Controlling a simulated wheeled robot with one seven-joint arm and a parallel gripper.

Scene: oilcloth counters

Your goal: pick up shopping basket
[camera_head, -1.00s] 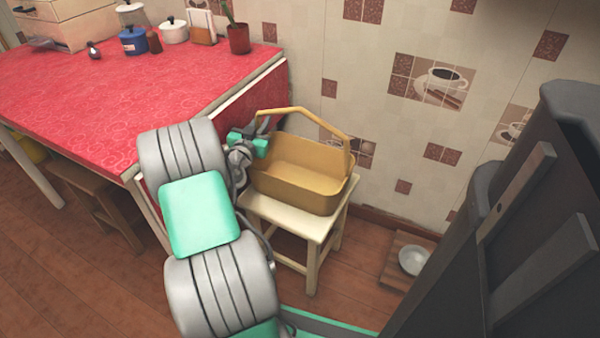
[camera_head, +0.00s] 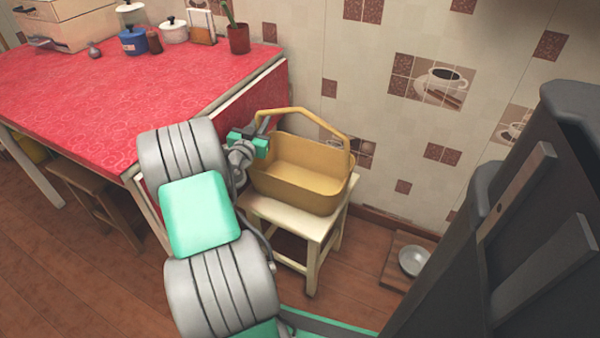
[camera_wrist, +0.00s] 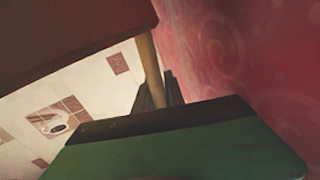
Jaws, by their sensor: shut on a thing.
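The tan shopping basket (camera_head: 300,180) stands upright on a small cream stool (camera_head: 318,228) beside the red-covered counter, with its arched handle (camera_head: 318,118) raised. My gripper (camera_head: 264,128) is at the left end of the handle, above the basket's rim. In the wrist view the handle (camera_wrist: 148,62) runs down to my dark fingers (camera_wrist: 158,92), which are shut on it. The exact contact between fingers and handle is small and partly hidden in the head view.
The red counter (camera_head: 120,90) is close on the left of my gripper. A tiled wall (camera_head: 400,140) stands behind the basket. A metal bowl (camera_head: 413,260) sits on a low wooden board (camera_head: 396,272) at the right. A wooden stool (camera_head: 95,190) is under the counter.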

